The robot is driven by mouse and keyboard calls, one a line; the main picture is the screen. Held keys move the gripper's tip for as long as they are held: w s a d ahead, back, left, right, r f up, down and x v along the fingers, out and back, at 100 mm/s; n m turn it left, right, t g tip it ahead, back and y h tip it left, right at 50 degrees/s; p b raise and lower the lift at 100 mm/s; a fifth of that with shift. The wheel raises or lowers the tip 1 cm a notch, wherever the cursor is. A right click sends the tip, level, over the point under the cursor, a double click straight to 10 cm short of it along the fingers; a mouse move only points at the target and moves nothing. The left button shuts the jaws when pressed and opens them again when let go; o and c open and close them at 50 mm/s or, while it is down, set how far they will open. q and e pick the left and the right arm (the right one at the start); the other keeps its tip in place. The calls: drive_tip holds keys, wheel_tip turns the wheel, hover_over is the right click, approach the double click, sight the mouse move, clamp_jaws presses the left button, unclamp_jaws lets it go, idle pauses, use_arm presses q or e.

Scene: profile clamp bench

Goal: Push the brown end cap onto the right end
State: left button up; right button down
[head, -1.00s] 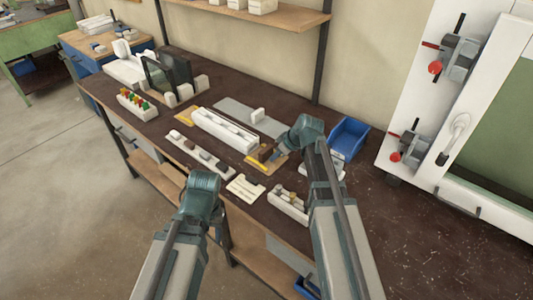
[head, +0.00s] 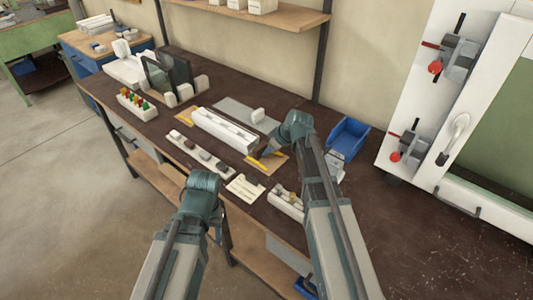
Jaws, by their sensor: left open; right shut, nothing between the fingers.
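The long white profile (head: 222,129) lies on the bench between yellow-edged wooden pads. My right gripper (head: 264,152) is shut and empty, its fingertips low at the profile's right end. A small brown patch at that end, beside the fingertips, looks like the brown end cap (head: 259,147). The fingers partly hide it, so I cannot tell how far it sits on the profile. My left gripper (head: 216,236) is open in front of the bench's front edge, away from the profile and largely hidden by its own wrist.
A white strip tray (head: 178,141) with small dark and grey pieces lies in front of the profile. A cream slotted plate (head: 245,187) and a white box (head: 284,203) lie nearer the front edge. A blue bin (head: 348,139) stands behind my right arm. The bench's right part is clear.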

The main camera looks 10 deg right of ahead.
drive_tip(key=shift+w+a, duration=0.45)
drive_tip(key=shift+w, duration=0.15)
drive_tip(key=shift+w+a, duration=0.35)
drive_tip(key=shift+w, duration=0.05)
idle(0.8)
drive_tip(key=shift+s+d, duration=0.65)
drive_tip(key=shift+s, duration=0.15)
drive_tip(key=shift+r, duration=0.15)
wheel_tip(320, 180, up, 8)
drive_tip(key=p, duration=0.8)
